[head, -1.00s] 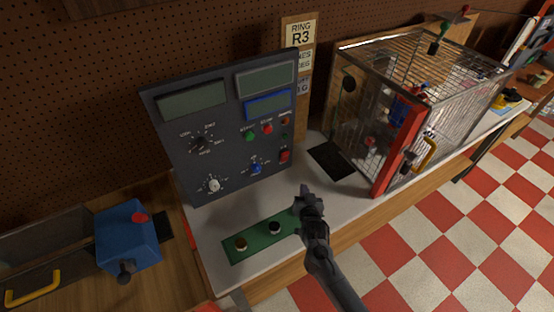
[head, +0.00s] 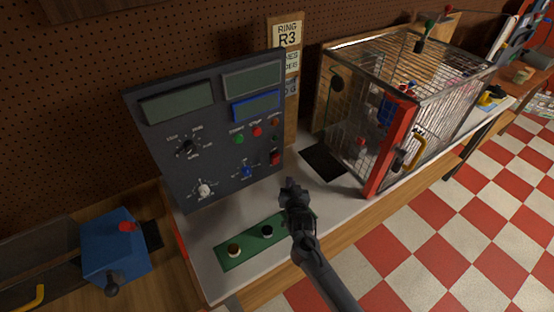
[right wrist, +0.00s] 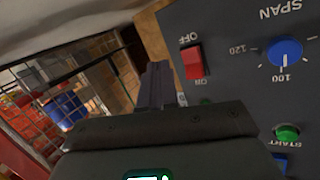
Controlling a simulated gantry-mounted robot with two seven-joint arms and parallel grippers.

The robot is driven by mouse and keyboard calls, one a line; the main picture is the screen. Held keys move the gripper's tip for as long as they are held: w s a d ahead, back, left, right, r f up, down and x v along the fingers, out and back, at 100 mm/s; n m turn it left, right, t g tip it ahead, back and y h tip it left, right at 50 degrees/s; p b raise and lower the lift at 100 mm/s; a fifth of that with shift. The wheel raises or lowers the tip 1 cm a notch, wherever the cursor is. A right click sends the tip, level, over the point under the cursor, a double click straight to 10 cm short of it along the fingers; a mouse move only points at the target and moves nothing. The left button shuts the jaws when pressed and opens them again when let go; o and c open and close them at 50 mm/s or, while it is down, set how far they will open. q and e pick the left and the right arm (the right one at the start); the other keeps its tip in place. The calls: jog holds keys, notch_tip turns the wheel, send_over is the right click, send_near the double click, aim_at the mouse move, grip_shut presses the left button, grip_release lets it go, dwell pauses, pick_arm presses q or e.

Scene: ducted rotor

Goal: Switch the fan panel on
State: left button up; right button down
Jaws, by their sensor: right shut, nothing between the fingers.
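The fan panel (head: 215,150) is a dark grey slanted console with several displays, knobs and buttons. Its red rocker switch (head: 275,158) is at the lower right; in the right wrist view the red switch (right wrist: 193,63) sits between OFF and ON labels. Which way it is tipped I cannot tell. The green START button (head: 238,139) and blue SPAN knob (head: 247,171) are nearby. My right gripper (head: 291,186) is shut and empty, in front of the panel's lower right corner. In the right wrist view its fingers (right wrist: 157,80) are beside the switch, apparently apart from it. My left gripper is not in view.
A wire cage (head: 400,100) with a red post (head: 391,150) and yellow handle stands right of the panel. A green strip (head: 232,257) with two round parts lies in front. A blue box (head: 115,248) is at the left. A dark mat (head: 325,163) lies between panel and cage.

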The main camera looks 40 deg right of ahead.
aim_at(278, 158)
jog(key=w+r+b, duration=0.1)
jog(key=w+r, duration=0.1)
jog(key=w, duration=0.3)
jog(key=shift+w+d+r, duration=0.2)
jog(key=shift+w+r, duration=0.15)
jog(key=shift+w+r, duration=0.1)
jog(key=shift+w, duration=0.1)
dwell(1.9)
jog(key=shift+w+r, duration=0.1)
jog(key=shift+w, duration=0.1)
jog(key=shift+w+r, duration=0.15)
jog(key=shift+w, duration=0.25)
dwell(0.8)
jog(key=shift+s, duration=0.1)
jog(key=shift+s+f+p, duration=0.3)
jog(key=shift+s+f, duration=0.05)
jog(key=shift+s, duration=0.4)
jog(key=shift+s, duration=0.1)
